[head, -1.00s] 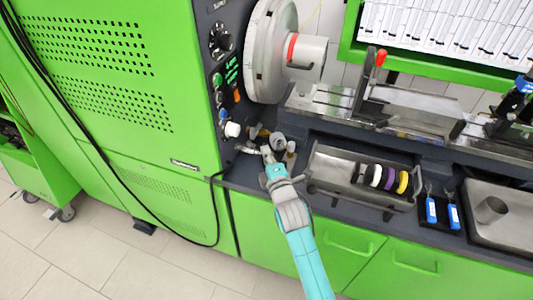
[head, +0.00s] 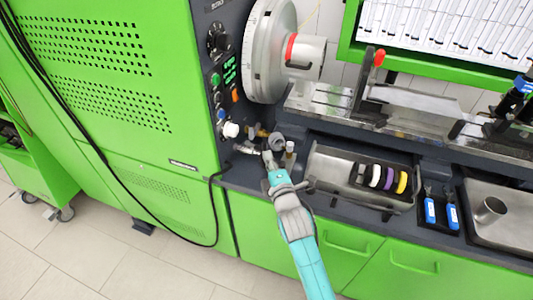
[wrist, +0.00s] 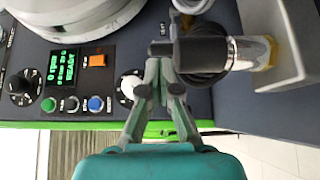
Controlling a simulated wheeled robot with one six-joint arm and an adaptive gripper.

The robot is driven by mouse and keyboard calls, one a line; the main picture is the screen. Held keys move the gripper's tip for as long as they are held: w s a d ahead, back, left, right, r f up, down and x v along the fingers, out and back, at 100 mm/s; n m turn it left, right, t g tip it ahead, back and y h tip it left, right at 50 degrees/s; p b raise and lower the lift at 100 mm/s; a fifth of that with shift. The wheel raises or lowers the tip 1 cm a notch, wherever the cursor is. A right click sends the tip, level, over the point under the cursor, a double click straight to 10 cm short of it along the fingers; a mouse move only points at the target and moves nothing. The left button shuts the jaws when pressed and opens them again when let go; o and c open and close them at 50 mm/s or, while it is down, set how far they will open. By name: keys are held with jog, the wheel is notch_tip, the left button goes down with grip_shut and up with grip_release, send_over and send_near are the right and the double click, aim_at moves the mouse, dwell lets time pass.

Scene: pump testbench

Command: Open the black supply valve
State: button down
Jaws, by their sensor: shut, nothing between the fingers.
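The black supply valve appears in the wrist view as a black cylindrical handle (wrist: 200,54) with a silver collar and a brass-coloured nut on its right. My gripper (wrist: 161,68) has its fingertips together just left of and slightly below the handle. Nothing shows between them; whether they touch the handle's left end I cannot tell. In the head view my gripper (head: 268,158) is among small fittings at the bench's left end, beside the green cabinet. The valve is too small and hidden there to make out clearly.
A white knob (wrist: 131,86) is close left of my fingers, on the control panel with coloured buttons. A grey metal bracket (wrist: 283,45) stands on the right. A metal tray (head: 335,173) lies right of my gripper.

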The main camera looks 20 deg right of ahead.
jog(key=s, duration=0.9)
jog(key=shift+s+a, duration=0.2)
jog(key=shift+a, duration=0.1)
